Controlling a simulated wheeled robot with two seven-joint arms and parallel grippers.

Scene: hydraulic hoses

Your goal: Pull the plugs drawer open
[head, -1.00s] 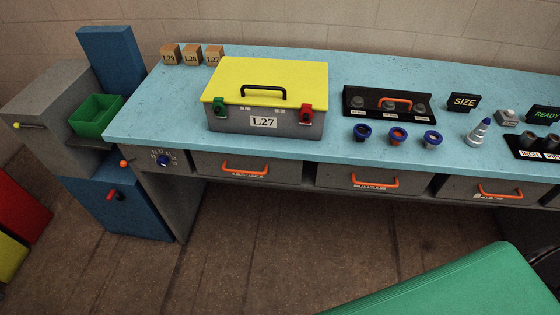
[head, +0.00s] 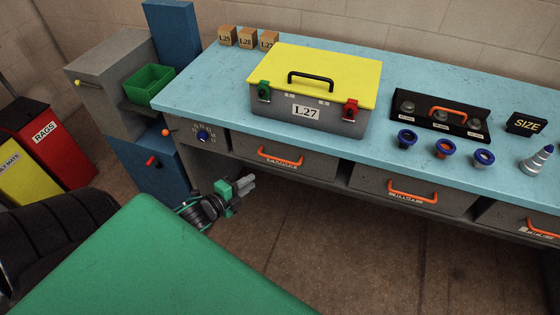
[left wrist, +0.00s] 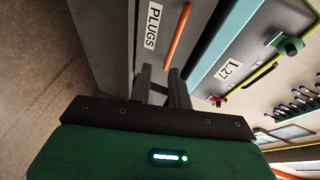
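The plugs drawer (left wrist: 117,45) shows its PLUGS label in the left wrist view, beside an orange bar handle (left wrist: 177,36). In the head view it appears to be the grey left-hand drawer (head: 318,163) under the blue bench, with its orange handle (head: 280,158); its label is too small to read there. The drawer looks shut. My left gripper (head: 250,183) is below and left of that handle in the head view, in front of the bench. In the left wrist view its two fingers (left wrist: 160,72) are apart, empty and short of the handle. My right gripper is out of view.
A grey L.27 toolbox (head: 312,118) with a yellow lid stands on the bench top (head: 215,85) above the drawer. More drawers (head: 415,192) with orange handles lie to the right. A blue cabinet (head: 140,180) stands left of the gripper. Floor under the bench is clear.

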